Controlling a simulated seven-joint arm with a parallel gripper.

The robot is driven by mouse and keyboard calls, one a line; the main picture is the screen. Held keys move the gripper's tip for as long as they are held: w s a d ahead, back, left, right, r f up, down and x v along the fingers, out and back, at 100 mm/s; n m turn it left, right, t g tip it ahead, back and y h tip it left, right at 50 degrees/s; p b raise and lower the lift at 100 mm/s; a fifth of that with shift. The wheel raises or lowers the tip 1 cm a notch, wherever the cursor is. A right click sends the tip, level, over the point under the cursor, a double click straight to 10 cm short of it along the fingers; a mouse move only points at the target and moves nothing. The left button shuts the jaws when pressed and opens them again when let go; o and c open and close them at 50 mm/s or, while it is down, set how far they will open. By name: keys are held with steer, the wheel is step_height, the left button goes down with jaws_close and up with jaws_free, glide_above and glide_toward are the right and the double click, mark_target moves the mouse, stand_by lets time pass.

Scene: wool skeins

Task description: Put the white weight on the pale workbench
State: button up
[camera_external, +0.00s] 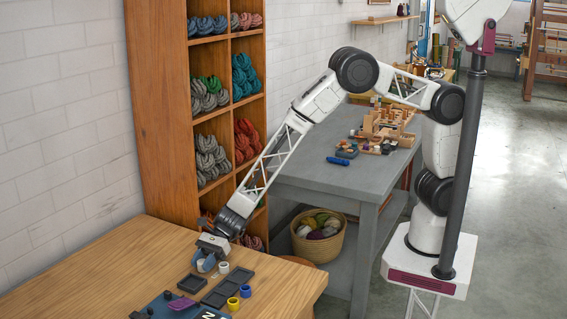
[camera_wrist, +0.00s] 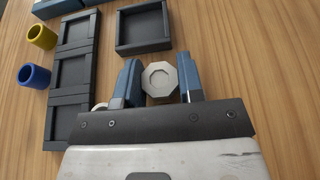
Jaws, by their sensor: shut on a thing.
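The white weight (camera_wrist: 160,80) is a pale octagonal piece with a recessed top, seen in the wrist view. It sits between the two blue fingers of my gripper (camera_wrist: 159,82), which are shut on it. In the external view my gripper (camera_external: 207,264) points down, low over the near wooden bench. The weight cannot be told apart from the fingers there, and I cannot tell whether it touches the wood. The pale wooden workbench (camera_external: 130,258) fills the lower left. A grey workbench (camera_external: 310,165) stands behind it.
A dark square tray (camera_wrist: 143,47) and a three-part dark tray (camera_wrist: 75,98) lie near my gripper. Yellow (camera_wrist: 41,37) and blue (camera_wrist: 34,76) rings and a white ring (camera_external: 223,267) stand beside the three-part tray. A shelf of skeins (camera_external: 160,100) rises behind the bench.

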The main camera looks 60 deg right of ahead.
steer(key=shift+f, duration=0.1)
steer(key=o, duration=0.7)
steer(key=shift+o, duration=0.2)
steer(key=shift+d, duration=0.1)
steer(key=shift+d+r, duration=0.45)
steer(key=shift+d, duration=0.15)
steer(key=v, duration=1)
steer(key=shift+d, duration=0.3)
steer(key=shift+r, duration=0.1)
